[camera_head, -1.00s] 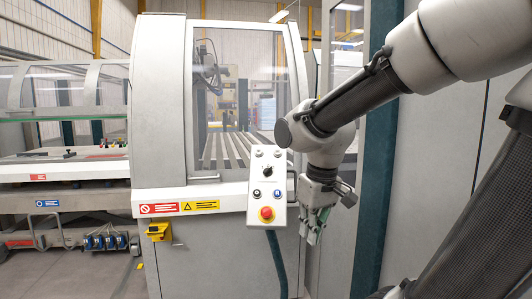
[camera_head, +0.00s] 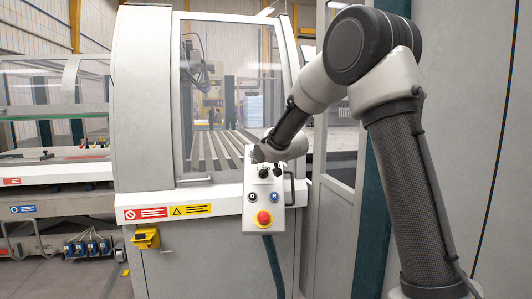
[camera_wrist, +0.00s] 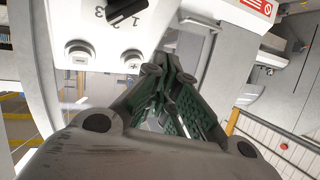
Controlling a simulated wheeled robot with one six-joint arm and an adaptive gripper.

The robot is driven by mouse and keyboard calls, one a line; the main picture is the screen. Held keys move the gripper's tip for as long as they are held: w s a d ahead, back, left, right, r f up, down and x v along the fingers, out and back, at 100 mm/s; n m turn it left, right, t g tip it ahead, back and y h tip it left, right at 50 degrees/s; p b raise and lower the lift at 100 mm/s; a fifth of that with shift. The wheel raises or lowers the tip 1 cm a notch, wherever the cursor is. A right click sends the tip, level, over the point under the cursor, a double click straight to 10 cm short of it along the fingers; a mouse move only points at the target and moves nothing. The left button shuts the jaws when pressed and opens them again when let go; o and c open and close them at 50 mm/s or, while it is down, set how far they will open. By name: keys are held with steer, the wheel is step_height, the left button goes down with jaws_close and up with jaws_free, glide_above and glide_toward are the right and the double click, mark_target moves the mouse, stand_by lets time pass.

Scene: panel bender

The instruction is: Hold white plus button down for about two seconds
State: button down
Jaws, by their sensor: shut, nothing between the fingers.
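The white plus button (camera_wrist: 132,59) sits on the pale control panel (camera_wrist: 103,38) in the wrist view, at the panel's edge. A white minus button (camera_wrist: 79,53) is left of it. My gripper (camera_wrist: 170,62) is shut and empty, its fingertips just right of the plus button in the picture. They look apart from it, but the depth gap is hard to judge. In the head view, the control panel (camera_head: 246,210) stands on the machine front. My wrist covers its top, hiding the plus button there.
The panel also carries a black selector (camera_head: 265,173), a black button (camera_head: 252,197), a blue button (camera_head: 274,197) and a red emergency stop (camera_head: 264,218). A handle (camera_head: 291,188) is close to the panel's right.

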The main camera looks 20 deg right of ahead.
step_height(320, 180, up, 8)
steer(key=w+t+y, duration=0.1)
steer(key=t, duration=0.2)
steer(key=shift+w+a+r, duration=0.15)
steer(key=shift+w+r, duration=0.1)
steer(key=shift+w, duration=0.05)
steer(key=shift+w+d+f, duration=0.3)
steer(key=shift+w+f, duration=0.6)
steer(key=shift+w, duration=0.2)
steer(key=shift+w+d+f, duration=0.25)
steer(key=shift+w+f, duration=0.65)
steer(key=shift+w, duration=0.25)
steer(key=shift+w+d+f, duration=0.3)
steer(key=shift+w+f, duration=0.6)
steer(key=shift+w, duration=0.2)
steer(key=shift+w+d+f, duration=0.1)
steer(key=shift+w+f, duration=0.15)
steer(key=shift+w, duration=0.05)
steer(key=shift+w+d+f, duration=0.1)
steer(key=shift+w+f, duration=0.2)
steer(key=shift+w, duration=0.05)
steer(key=shift+s+r, duration=0.1)
stand_by(1.1)
steer(key=shift+s+a+r, duration=0.2)
steer(key=shift+s+r, duration=0.25)
steer(key=shift+s, duration=0.1)
